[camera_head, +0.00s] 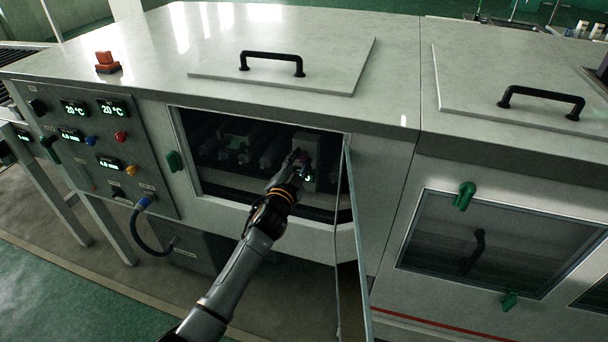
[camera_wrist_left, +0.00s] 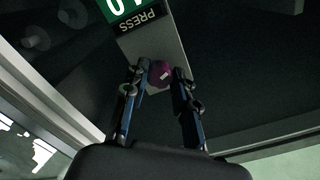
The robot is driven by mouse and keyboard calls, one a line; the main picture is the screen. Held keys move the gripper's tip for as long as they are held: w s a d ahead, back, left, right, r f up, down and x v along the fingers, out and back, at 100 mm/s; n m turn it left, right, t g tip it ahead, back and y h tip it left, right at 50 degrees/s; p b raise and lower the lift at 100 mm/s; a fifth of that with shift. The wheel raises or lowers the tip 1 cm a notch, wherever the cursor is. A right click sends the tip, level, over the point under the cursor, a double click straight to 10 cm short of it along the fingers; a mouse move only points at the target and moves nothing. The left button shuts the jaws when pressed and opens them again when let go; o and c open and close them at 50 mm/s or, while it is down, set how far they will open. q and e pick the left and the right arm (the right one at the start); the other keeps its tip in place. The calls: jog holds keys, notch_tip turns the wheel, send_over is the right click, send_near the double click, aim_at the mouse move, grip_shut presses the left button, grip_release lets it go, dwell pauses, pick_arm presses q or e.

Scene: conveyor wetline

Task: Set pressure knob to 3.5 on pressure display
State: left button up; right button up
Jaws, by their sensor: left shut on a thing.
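The pressure knob (camera_wrist_left: 160,74) is a small round purple knob with a pale mark, on a grey box (camera_wrist_left: 158,50) in the left wrist view. A green display (camera_wrist_left: 125,4) and a "PRESS" label (camera_wrist_left: 142,22) sit beyond it, upside down; the display is cut off by the frame, so its full reading cannot be told. My left gripper (camera_wrist_left: 158,76) is shut on the knob, one finger on each side. In the head view my left gripper (camera_head: 299,160) reaches into the machine's opening at the box (camera_head: 310,143), partly covering its front. My right gripper is not in view.
A glass door (camera_head: 355,240) stands open just right of my left arm. The opening's frame (camera_head: 265,114) surrounds the dark interior. A control panel (camera_head: 95,140) with several displays and knobs is at left, with a blue-ended cable (camera_head: 143,202). A closed window (camera_head: 478,245) is at right.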

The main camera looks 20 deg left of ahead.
pick_arm(q)
jog(key=o, duration=0.8)
jog(key=shift+s+p, duration=1)
jog(key=shift+s, duration=1.05)
jog(key=shift+s+a+p, duration=0.1)
jog(key=shift+s+p, duration=0.2)
jog(key=shift+s, duration=0.7)
